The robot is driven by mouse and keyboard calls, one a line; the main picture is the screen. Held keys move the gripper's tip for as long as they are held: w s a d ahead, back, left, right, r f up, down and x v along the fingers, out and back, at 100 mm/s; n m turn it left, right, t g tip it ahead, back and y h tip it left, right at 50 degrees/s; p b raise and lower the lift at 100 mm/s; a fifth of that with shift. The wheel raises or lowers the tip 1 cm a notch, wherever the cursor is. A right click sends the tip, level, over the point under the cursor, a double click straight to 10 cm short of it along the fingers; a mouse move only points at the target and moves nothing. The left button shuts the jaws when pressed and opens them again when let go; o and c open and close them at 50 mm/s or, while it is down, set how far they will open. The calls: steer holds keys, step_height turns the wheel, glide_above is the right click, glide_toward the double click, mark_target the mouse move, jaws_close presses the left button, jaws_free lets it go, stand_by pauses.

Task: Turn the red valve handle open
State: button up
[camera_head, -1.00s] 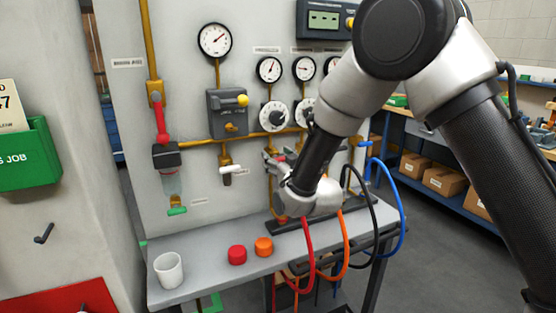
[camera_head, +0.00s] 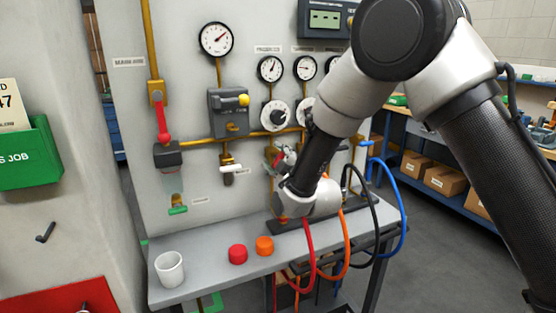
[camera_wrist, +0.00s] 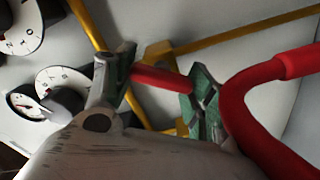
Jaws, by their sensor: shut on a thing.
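In the wrist view a red handle (camera_wrist: 158,79) runs between the two green-padded fingers of my gripper (camera_wrist: 166,86), which is shut on it. In the head view my gripper (camera_head: 283,157) is at the panel, below the white dials, and a small piece of the red handle (camera_head: 278,161) shows between the fingers. My wrist and fingers hide most of that handle and its valve body. Another red lever (camera_head: 162,120) hangs down on the yellow pipe at the left of the panel.
A red hose (camera_wrist: 240,90) passes close to the right finger. The bench (camera_head: 210,280) holds a white cup (camera_head: 169,270), a red cap (camera_head: 237,254) and an orange cap (camera_head: 264,246).

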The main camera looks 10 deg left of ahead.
steer(key=n, duration=0.3)
steer(key=shift+f+n, duration=0.1)
steer(key=shift+n, duration=0.2)
steer(key=shift+a+f+n, duration=0.1)
steer(key=shift+f+n, duration=0.05)
steer(key=shift+n, duration=1.65)
steer(key=shift+s, duration=0.1)
steer(key=o, duration=1)
steer(key=v, duration=1.2)
